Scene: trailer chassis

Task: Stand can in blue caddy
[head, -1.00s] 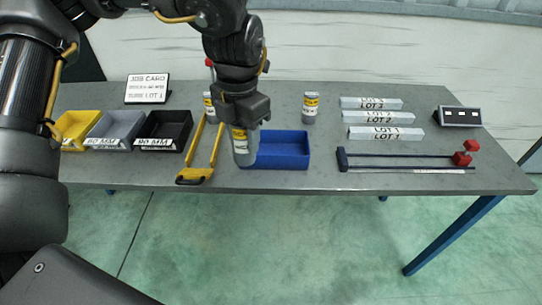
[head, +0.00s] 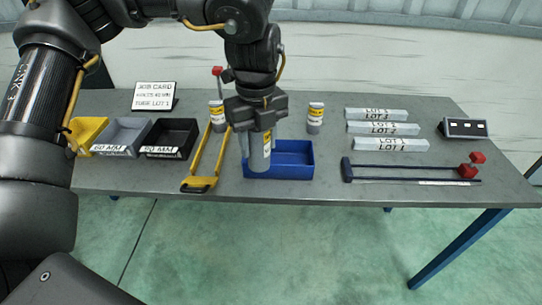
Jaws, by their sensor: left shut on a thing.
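The blue caddy (head: 300,171) is an open blue tray on the middle of the grey bench. My left gripper (head: 257,128) points down over the caddy's left part. It is shut on a grey can with a yellow-and-white label (head: 259,154), held upright. The can's lower end overlaps the caddy's left part in the picture; I cannot tell whether it touches the floor of the caddy. A second can (head: 315,118) stands upright behind the caddy on the right. A third can (head: 216,115) stands behind on the left, partly covered by the yellow frame tool. My right gripper is not in view.
A yellow frame tool (head: 199,184) lies left of the caddy. Yellow (head: 86,137), grey (head: 124,137) and black (head: 169,139) bins stand further left. Lot bars (head: 390,144) and a blue clamp with red parts (head: 411,170) lie right. Bench between caddy and clamp is clear.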

